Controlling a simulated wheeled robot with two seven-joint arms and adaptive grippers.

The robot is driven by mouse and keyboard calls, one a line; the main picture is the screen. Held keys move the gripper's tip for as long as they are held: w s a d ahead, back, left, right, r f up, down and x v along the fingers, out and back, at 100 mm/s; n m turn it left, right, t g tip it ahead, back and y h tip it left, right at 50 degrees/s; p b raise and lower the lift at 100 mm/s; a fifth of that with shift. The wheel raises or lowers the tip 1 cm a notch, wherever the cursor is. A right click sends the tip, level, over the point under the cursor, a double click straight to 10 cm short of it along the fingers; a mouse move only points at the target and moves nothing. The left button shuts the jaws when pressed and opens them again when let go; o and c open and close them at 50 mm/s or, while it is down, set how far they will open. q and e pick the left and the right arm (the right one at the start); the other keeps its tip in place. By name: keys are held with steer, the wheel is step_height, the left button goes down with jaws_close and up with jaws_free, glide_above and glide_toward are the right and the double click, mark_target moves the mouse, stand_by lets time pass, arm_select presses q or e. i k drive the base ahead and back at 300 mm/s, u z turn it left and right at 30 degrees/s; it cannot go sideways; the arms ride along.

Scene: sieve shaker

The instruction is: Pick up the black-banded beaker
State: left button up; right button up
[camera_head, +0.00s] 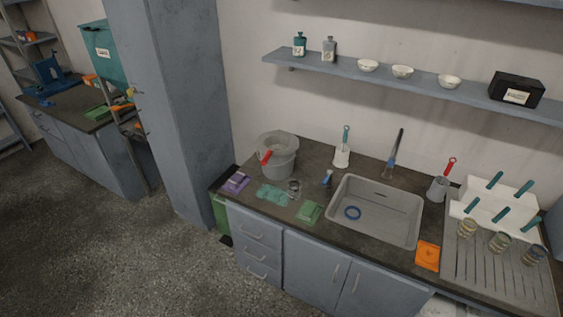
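Three small glass beakers stand in a slanting row on the ribbed draining board at the right of the counter. The left beaker (467,228) shows a yellowish band. The middle beaker (499,242) has a dark band that may be the black one, but it is too small to be sure. The right beaker (534,254) has a bluish band. All three appear upright and apart from each other. Neither of my grippers is in view.
A white peg rack (490,208) with teal pegs stands close behind the beakers. An orange packet (427,255) lies left of the board. A shelf (430,87) hangs above.

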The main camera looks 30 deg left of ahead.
mark_target(294, 185)
steer(key=z, duration=0.25)
steer(key=i, duration=0.85)
steer(key=u, duration=0.45)
